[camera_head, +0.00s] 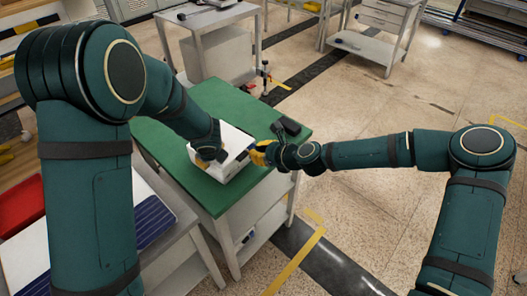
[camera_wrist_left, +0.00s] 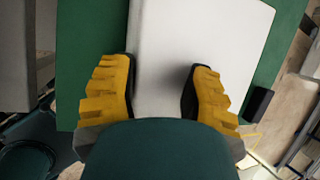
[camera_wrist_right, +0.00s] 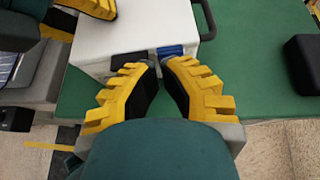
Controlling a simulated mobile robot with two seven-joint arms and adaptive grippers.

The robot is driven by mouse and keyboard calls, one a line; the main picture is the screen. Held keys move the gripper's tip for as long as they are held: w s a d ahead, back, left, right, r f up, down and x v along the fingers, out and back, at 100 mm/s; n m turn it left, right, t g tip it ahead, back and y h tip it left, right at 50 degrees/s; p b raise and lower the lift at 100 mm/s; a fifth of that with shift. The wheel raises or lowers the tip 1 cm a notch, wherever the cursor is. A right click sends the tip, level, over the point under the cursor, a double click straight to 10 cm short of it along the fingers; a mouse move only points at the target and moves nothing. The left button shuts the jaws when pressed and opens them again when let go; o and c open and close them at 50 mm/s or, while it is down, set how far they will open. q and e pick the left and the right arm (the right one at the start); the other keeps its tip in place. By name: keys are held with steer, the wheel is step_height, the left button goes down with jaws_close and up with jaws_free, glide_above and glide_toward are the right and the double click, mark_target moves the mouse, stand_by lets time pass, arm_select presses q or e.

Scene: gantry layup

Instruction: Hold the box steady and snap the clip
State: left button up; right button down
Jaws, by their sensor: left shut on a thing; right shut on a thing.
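The white box (camera_head: 237,141) stands on the green-topped table (camera_head: 196,97). It also shows in the left wrist view (camera_wrist_left: 200,40) and the right wrist view (camera_wrist_right: 130,25). My left gripper (camera_wrist_left: 160,85) has its yellow fingers on either side of the box and is shut on it. In the head view its arm covers part of the box. My right gripper (camera_wrist_right: 160,65) is at the box's front side, fingertips almost together, beside a blue patch (camera_wrist_right: 172,50) on that side. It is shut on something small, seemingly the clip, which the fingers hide.
A black block (camera_wrist_right: 307,63) lies on the green top to the right of the box, close to my right wrist. A red tray (camera_head: 18,205) and dark blue panels (camera_head: 150,219) lie at the left. The floor at the right is open.

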arm_select(q)
steer(key=shift+s+a+f, duration=0.1)
steer(key=shift+s+f, duration=0.15)
steer(key=shift+f, duration=0.1)
arm_select(e)
steer(key=r+v, duration=0.1)
steer(key=v, duration=1.2)
steer(key=shift+a, duration=0.2)
steer(key=shift+r, duration=0.1)
arm_select(q)
steer(key=o, duration=1)
steer(key=shift+o, duration=1.1)
steer(key=shift+w, duration=0.15)
arm_select(e)
steer(key=shift+w, duration=0.2)
arm_select(q)
steer(key=shift+w+r, duration=0.1)
steer(key=shift+r, duration=0.1)
